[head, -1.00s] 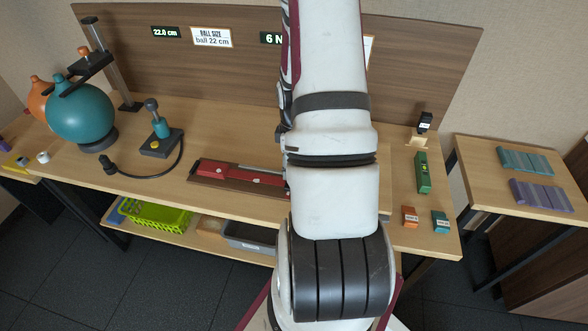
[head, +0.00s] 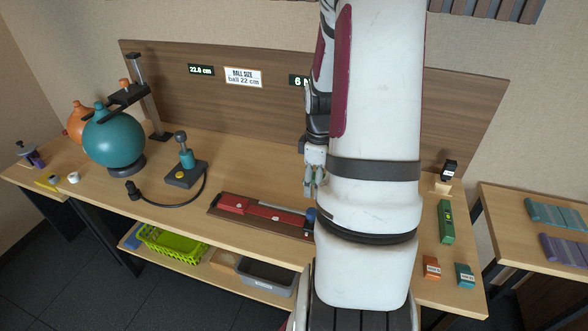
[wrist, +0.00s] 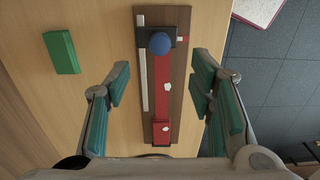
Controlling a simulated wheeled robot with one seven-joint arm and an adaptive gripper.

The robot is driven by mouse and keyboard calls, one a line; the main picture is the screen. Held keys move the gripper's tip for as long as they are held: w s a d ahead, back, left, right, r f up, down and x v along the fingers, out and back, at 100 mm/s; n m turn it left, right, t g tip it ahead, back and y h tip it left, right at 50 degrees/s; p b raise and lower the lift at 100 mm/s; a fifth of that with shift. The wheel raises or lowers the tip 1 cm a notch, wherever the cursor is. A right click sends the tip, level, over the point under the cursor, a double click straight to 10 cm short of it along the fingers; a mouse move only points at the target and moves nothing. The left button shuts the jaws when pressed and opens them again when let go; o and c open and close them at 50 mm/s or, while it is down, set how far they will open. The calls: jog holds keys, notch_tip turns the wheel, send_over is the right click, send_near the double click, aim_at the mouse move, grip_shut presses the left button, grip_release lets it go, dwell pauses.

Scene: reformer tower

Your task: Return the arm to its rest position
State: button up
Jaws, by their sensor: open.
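My arm rises through the middle of the head view. My gripper (head: 315,180) hangs beside it, above the table and close to the red measuring device. In the wrist view my gripper (wrist: 162,95) is open, its two green-padded fingers wide apart with nothing between them held. The red device (wrist: 170,90) with a blue knob (wrist: 160,43) lies on its brown board below, between the fingers in the picture. In the head view the red device (head: 265,211) is partly hidden by my arm.
A teal ball (head: 114,138) stands under a gauge at the left, with a hand pump (head: 185,165) near it. A green block (head: 445,222) and orange and teal boxes lie at the right. A side table (head: 535,240) holds teal and purple blocks. The wooden back panel (head: 260,110) rises behind.

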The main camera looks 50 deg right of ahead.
jog(key=w+a+r+m+t+h, duration=0.1)
jog(key=w+a+r, duration=0.1)
jog(key=a+r, duration=0.55)
jog(key=w+a+r+m+t+h, duration=0.1)
jog(key=w+a+r, duration=0.2)
jog(key=a+r, duration=0.45)
jog(key=s+a+r+m+t+y, duration=0.1)
jog(key=s+a+r, duration=0.3)
jog(key=a, duration=0.4)
jog(key=s+a+r+m+t+y, duration=0.1)
jog(key=s+a+r, duration=0.4)
jog(key=a, duration=0.3)
jog(key=shift+s+a+r+t, duration=0.2)
jog(key=shift+a+r+t, duration=0.15)
jog(key=shift+r+t, duration=0.05)
